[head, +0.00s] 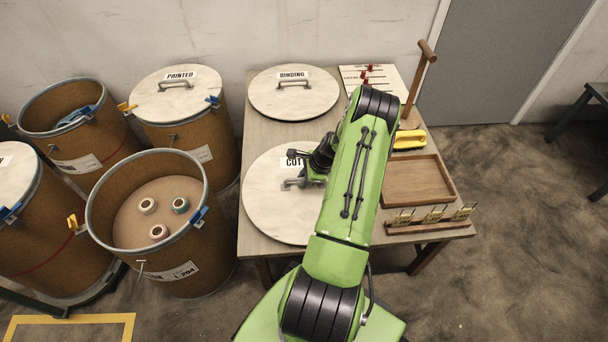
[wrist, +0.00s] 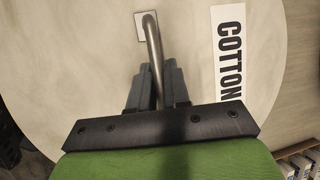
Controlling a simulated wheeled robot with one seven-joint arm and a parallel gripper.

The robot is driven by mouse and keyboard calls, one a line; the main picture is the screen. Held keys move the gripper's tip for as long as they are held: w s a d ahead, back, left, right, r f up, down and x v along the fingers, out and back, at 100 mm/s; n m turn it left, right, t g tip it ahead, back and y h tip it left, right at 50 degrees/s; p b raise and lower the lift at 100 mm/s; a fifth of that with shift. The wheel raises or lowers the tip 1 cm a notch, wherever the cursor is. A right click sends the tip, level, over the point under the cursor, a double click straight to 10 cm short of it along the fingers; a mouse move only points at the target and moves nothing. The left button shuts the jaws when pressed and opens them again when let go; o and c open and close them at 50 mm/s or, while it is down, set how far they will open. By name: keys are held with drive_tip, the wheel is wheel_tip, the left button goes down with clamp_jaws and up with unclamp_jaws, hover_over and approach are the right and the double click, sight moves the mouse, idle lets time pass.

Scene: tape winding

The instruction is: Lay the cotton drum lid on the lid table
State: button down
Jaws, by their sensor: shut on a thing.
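The cotton drum lid (head: 262,212) is a pale round wooden disc with a metal bar handle and a white label, partly hidden by my arm. It is over the front left part of the lid table (head: 315,133), and appears to lie flat on it; I cannot tell whether a small gap is left beneath. In the wrist view the lid (wrist: 60,60) fills most of the picture, with its COTTON label (wrist: 228,55) right of the handle (wrist: 153,50). My gripper (wrist: 162,75) is shut on the handle.
The binding lid (head: 292,105) lies behind on the table.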

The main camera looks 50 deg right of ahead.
drive_tip(key=c, duration=1)
unclamp_jaws()
drive_tip(key=p+v, duration=0.5)
drive_tip(key=v, duration=1)
drive_tip(key=shift+s+r+p, duration=0.15)
drive_tip(key=shift+r+p, duration=0.15)
